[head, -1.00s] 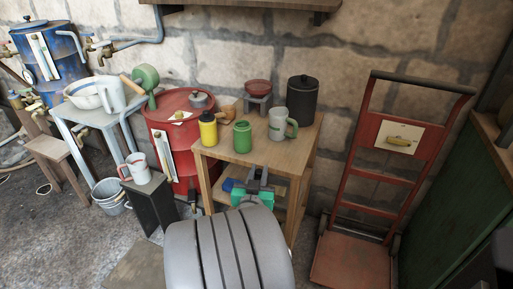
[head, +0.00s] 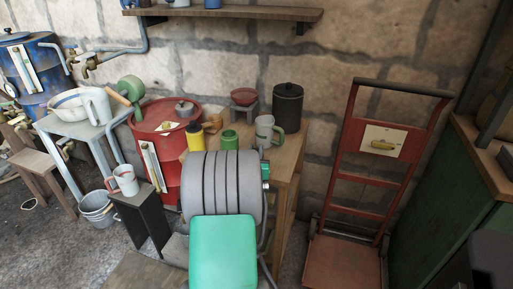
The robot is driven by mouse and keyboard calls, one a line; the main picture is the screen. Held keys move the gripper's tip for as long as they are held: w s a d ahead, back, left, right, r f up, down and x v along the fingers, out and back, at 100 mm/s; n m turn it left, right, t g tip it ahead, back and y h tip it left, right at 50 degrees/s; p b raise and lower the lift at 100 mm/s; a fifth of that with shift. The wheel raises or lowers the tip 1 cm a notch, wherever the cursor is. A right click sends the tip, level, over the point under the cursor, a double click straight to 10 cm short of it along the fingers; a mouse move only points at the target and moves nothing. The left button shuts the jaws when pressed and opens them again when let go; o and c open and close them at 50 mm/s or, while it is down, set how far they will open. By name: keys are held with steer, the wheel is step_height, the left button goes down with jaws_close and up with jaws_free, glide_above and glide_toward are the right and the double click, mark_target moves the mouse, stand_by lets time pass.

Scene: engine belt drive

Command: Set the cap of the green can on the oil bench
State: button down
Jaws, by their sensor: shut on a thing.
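The green can (head: 230,141) stands on the wooden bench (head: 284,160), which I take for the oil bench. Only its upper part shows above my arm, and I cannot tell whether its cap is on. My gripper (head: 263,162) is mostly hidden behind my grey ribbed arm link, in front of the bench. A small green and dark part of it shows at the link's right edge. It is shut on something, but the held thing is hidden.
A yellow bottle (head: 196,138), a grey-green mug (head: 266,131), a black lidded pot (head: 287,107) and a red dish on a stand (head: 244,97) are close around the can. A red drum (head: 165,115) stands left. A red hand truck (head: 352,170) stands right.

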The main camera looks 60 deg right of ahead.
steer(key=x, duration=0.2)
steer(key=shift+w+d, duration=0.15)
steer(key=shift+d, duration=0.2)
steer(key=shift+a, duration=0.1)
steer(key=shift+f, duration=0.1)
steer(key=shift+f+b, duration=0.2)
steer(key=shift+b, duration=0.15)
steer(key=c, duration=1.3)
jaws_free()
steer(key=shift+o, duration=0.2)
